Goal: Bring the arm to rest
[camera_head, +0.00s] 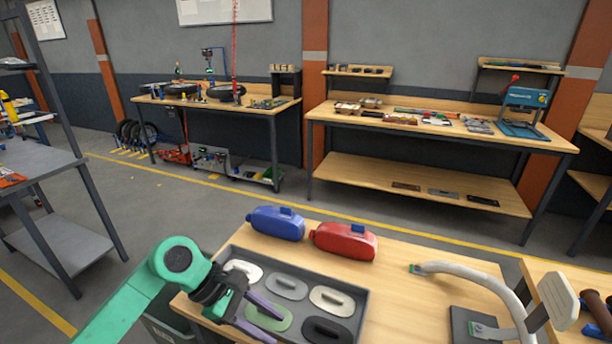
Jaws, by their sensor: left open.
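My left arm (130,305) is green and comes in from the lower left. My right gripper is not in view.
The tray holds several handled oval pieces, including a black one (326,330). Blue (275,224) and red (342,241) containers lie behind it. A curved white tube (480,270) stands right.

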